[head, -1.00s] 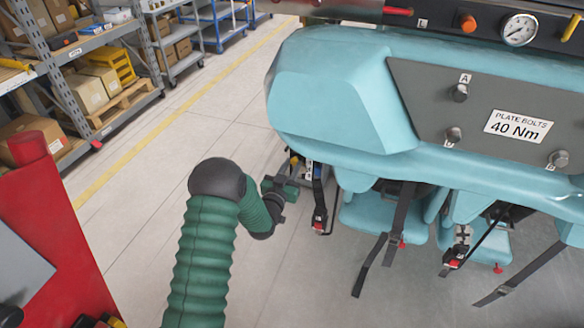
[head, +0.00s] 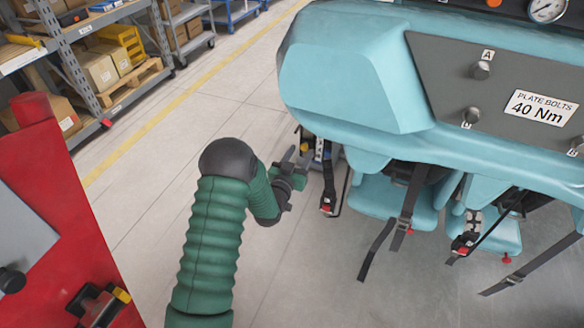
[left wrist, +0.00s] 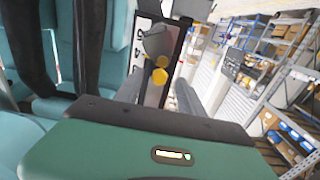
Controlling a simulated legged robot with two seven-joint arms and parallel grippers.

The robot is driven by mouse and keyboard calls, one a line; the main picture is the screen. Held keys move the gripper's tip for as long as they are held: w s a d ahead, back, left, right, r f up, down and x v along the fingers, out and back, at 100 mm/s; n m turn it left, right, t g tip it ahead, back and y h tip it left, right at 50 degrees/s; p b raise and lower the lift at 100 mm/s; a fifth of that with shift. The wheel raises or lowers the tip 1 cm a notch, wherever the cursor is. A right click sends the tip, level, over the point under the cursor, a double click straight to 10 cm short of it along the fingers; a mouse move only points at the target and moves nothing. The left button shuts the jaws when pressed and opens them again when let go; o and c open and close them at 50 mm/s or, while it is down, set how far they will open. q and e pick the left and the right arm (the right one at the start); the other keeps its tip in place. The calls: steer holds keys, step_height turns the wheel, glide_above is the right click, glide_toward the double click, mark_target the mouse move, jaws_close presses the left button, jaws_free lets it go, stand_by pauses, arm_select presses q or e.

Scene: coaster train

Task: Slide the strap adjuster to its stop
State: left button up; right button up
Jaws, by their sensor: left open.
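Dark straps hang below the teal car body (head: 350,80); one near strap (head: 328,180) ends in a red-and-black buckle (head: 327,207). Beside it is a dark strip with a white number scale, which shows in the left wrist view (left wrist: 139,48). A grey piece with yellow knobs (left wrist: 158,70), which looks like the strap adjuster, sits by this strip. My left gripper (head: 296,155) is open, close to the strip in the head view. In the left wrist view its two fingers lie either side of the knobs' line, and no grip shows. Contact cannot be told. My right gripper is not seen.
Teal seats (head: 385,205) with more hanging straps (head: 408,205) are to the right. A grey plate (head: 440,60) is on the car body. A red cart (head: 65,200) stands at the left, shelves with boxes (head: 100,70) behind. The floor between is clear.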

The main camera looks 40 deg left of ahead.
arm_select(q)
steer(key=v, duration=1.5)
steer(key=shift+s+b, duration=0.35)
steer(key=shift+d, duration=0.15)
